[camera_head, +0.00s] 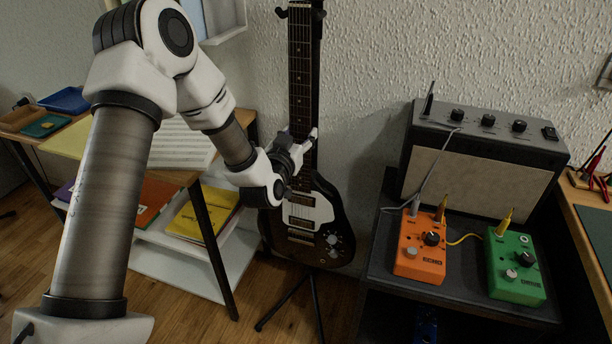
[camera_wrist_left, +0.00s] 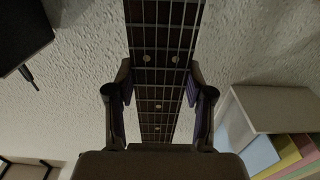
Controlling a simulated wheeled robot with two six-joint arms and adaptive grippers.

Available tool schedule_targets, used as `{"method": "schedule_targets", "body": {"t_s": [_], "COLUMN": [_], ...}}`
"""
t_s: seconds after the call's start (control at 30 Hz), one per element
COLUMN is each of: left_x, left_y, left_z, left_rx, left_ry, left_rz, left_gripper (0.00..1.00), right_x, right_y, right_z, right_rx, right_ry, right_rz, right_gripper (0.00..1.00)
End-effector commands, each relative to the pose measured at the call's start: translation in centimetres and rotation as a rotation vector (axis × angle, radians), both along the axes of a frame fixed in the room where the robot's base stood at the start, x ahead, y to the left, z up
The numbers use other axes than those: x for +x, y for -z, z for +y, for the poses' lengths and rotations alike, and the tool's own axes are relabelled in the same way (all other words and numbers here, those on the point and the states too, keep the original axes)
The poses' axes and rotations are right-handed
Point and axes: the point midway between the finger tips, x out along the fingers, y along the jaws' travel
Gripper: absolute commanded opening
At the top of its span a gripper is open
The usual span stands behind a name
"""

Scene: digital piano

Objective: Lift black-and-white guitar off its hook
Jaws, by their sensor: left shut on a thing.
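The black-and-white guitar (camera_head: 302,217) hangs upright against the white wall in the head view. The upper part of its neck is at the hook (camera_head: 318,13) at the top edge, and I cannot tell if they touch. My left gripper (camera_head: 310,140) is shut on the lower part of the neck, just above the body. In the left wrist view, the fretted neck (camera_wrist_left: 160,60) runs between the two fingers of the left gripper (camera_wrist_left: 160,98), one on each side. The headstock is out of view. My right gripper is not in view.
A black stand leg (camera_head: 315,300) shows below the guitar. To the right, a dark table (camera_head: 385,265) holds an amplifier (camera_head: 480,165), an orange pedal (camera_head: 420,250) and a green pedal (camera_head: 515,265). A desk with sheet music (camera_head: 183,145) stands at left.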

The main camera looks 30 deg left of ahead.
Motion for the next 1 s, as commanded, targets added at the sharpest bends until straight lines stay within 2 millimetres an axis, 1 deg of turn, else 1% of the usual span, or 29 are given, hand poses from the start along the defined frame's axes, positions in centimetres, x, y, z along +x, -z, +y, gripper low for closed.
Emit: {"method": "schedule_targets", "body": {"t_s": [0.03, 1.0], "left_x": [-0.2, -6.7], "left_y": [-0.6, -0.5], "left_z": [0.0, -1.6], "left_rx": [0.003, 0.002], "left_ry": [-0.001, 0.000], "left_rz": [-0.014, -0.012], "left_gripper": [0.00, 0.00], "right_x": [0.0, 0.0], "right_y": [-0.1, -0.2], "right_z": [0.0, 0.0], "right_rx": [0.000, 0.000], "right_ry": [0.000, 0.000], "right_rz": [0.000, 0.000], "right_gripper": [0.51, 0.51]}}
